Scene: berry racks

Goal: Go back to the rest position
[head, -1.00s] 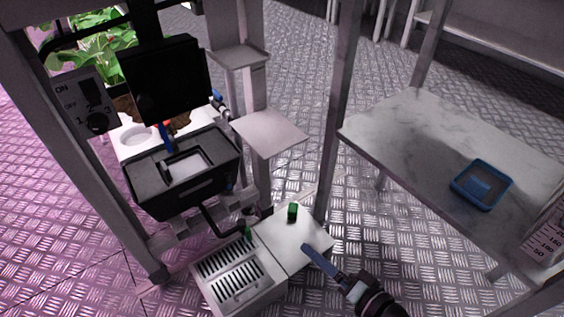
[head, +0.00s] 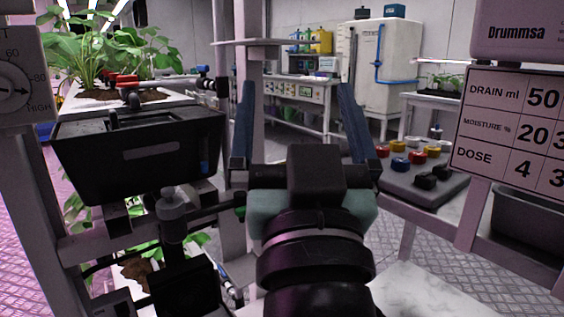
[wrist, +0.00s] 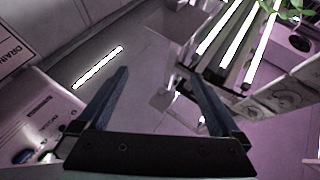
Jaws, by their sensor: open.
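My gripper (head: 297,125) is in the middle of the head view, raised and pointing away from the camera. Its two blue fingers stand wide apart with nothing between them. The wrist view also shows my gripper (wrist: 158,100) open and empty, with only the room beyond the fingers. No held thing shows in either view.
A black box (head: 135,160) stands at the left below potted plants (head: 105,50). A grey panel with coloured knobs (head: 420,175) is at the right, near a hanging sign (head: 515,130). A white cabinet (head: 385,65) and a bench (head: 298,95) stand at the back.

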